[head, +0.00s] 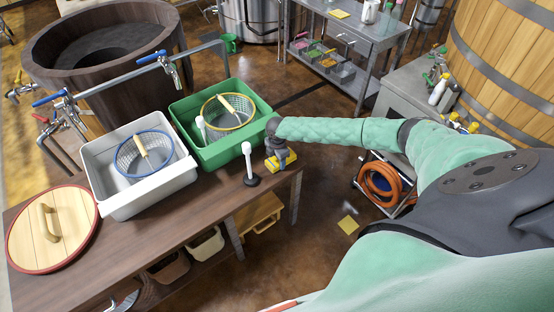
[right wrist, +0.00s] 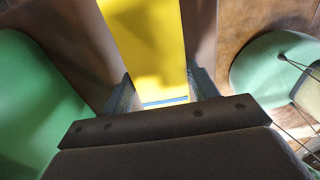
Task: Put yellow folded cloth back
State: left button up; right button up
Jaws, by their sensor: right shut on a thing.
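My right gripper (head: 279,156) is shut on a yellow folded cloth (head: 285,162), at the right end of the brown wooden table (head: 180,239), just right of the green tub. In the right wrist view the yellow cloth (right wrist: 143,38) fills the space between the two fingers (right wrist: 160,90). A thin blue line shows along its near edge. I cannot tell whether the cloth touches the table. My left gripper is not in view.
On the table are a green tub (head: 237,147) and a white tub (head: 140,207) with strainers, a white-topped plunger (head: 248,165) and a round wooden lid (head: 52,229). Other yellow pieces lie on the floor (head: 348,223) and on the steel table (head: 340,14). An orange hose (head: 380,183) is at right.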

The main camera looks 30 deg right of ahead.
aim_at(277, 160)
jog(key=o, duration=1.1)
jog(key=shift+c, duration=0.2)
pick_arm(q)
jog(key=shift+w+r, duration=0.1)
pick_arm(e)
jog(key=shift+r, duration=0.45)
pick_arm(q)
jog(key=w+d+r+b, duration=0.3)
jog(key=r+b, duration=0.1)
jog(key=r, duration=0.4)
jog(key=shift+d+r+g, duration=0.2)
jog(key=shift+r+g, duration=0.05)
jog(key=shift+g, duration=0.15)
pick_arm(e)
notch_tip(277, 160, up, 11)
jog(key=shift+r, duration=0.15)
jog(key=shift+s, duration=0.1)
